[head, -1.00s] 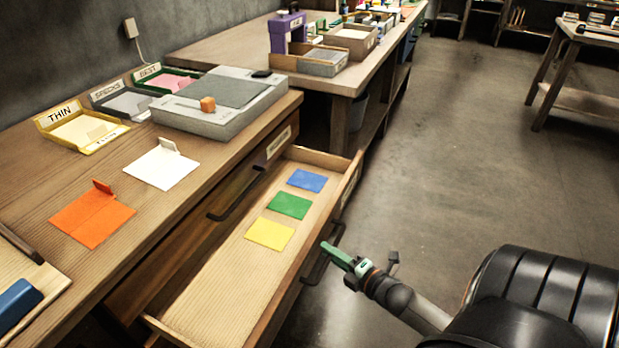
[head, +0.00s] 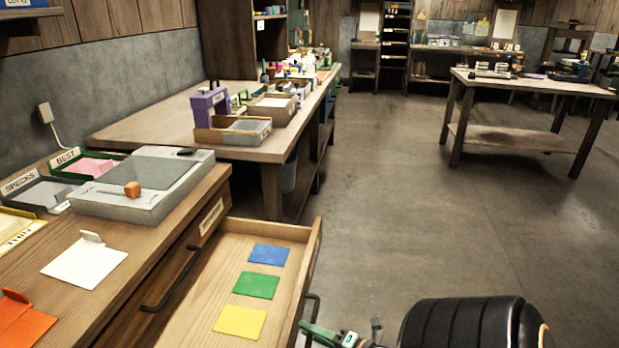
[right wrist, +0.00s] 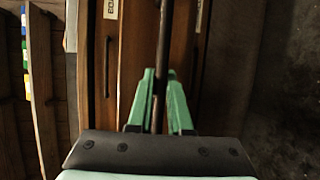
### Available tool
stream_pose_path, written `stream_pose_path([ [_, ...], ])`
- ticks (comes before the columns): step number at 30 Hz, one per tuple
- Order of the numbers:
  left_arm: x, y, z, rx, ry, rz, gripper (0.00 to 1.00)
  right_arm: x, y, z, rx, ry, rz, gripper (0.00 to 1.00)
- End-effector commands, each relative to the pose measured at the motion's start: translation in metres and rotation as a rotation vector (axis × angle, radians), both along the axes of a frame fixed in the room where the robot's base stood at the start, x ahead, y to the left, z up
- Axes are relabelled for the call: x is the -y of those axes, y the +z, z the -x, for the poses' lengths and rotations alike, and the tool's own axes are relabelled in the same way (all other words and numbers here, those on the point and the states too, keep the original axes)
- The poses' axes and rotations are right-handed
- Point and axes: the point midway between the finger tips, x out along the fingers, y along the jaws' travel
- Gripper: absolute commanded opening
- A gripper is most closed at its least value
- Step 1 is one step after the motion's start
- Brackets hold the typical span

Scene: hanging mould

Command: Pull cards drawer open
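The drawer (head: 205,308) below the worktop stands pulled out, with blue (head: 269,255), green (head: 257,285) and yellow (head: 240,321) cards lying flat in it. Its dark bar handle (head: 311,308) is on the outer front; the handle also shows in the right wrist view (right wrist: 169,40). My right gripper (head: 319,333) is at this handle, low in the head view. In the right wrist view its green fingers (right wrist: 160,88) lie on both sides of the bar, closed on it. The drawer's front label is not readable. My left gripper is out of view.
On the worktop are a grey device (head: 145,186), a white folded card (head: 85,261), an orange one (head: 20,322) and labelled trays (head: 35,192). The floor (head: 400,200) to the right is clear.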

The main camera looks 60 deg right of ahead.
Motion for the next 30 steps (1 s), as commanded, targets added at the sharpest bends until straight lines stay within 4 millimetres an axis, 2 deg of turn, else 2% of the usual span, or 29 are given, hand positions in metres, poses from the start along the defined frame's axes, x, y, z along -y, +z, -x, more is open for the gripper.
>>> stream_pose_path([
  [1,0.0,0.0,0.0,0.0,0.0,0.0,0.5,0.001,0.0,0.0,0.0,-0.002,0.001,0.23],
  [3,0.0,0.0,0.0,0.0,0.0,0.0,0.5,0.001,0.0,0.0,0.0,-0.002,0.0,0.3],
  [11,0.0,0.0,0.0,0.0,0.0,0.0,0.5,0.0,0.0,0.001,0.0,-0.001,0.0,0.3],
  [14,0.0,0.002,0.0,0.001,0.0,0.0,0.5,0.0,0.001,0.008,-0.002,-0.001,-0.001,0.3],
  [17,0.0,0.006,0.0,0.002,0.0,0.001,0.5,0.0,0.004,0.024,-0.005,-0.003,-0.002,0.3],
  [27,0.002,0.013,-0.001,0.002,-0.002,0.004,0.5,0.0,0.018,0.095,-0.004,-0.002,0.0,0.3],
  [30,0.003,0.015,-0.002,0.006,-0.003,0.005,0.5,0.0,0.021,0.109,-0.003,-0.002,0.0,0.3],
])
